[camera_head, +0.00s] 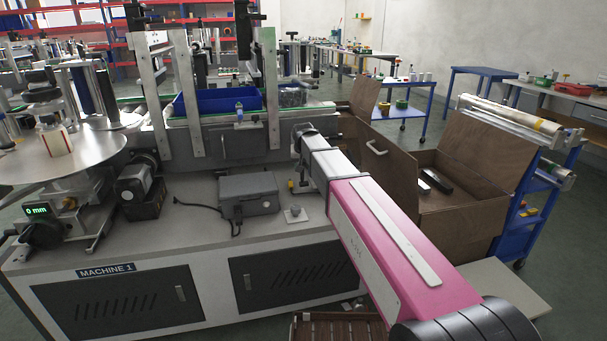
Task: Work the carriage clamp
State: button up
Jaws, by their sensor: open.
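The labeller, marked MACHINE 1 (106,271), fills the left and middle. A green display (37,211) reading 0 mm sits at its left, above a dark round handwheel (44,234). Beside them is a metal slide assembly (92,200) under a large round plate (70,156). I cannot pick out the carriage clamp with certainty. My pink arm reaches from the lower right to the machine's middle. My gripper (299,178) is at its far end, small and partly hidden, above the grey top and well right of the display. Nothing shows held in it.
A grey box (248,194) with a cable and a small knob (295,213) stand on the machine top. A blue bin (217,102) sits on the conveyor behind upright posts. An open brown cabinet (468,205) and a blue trolley (537,190) stand at right.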

jog(key=x, duration=0.6)
grip_shut()
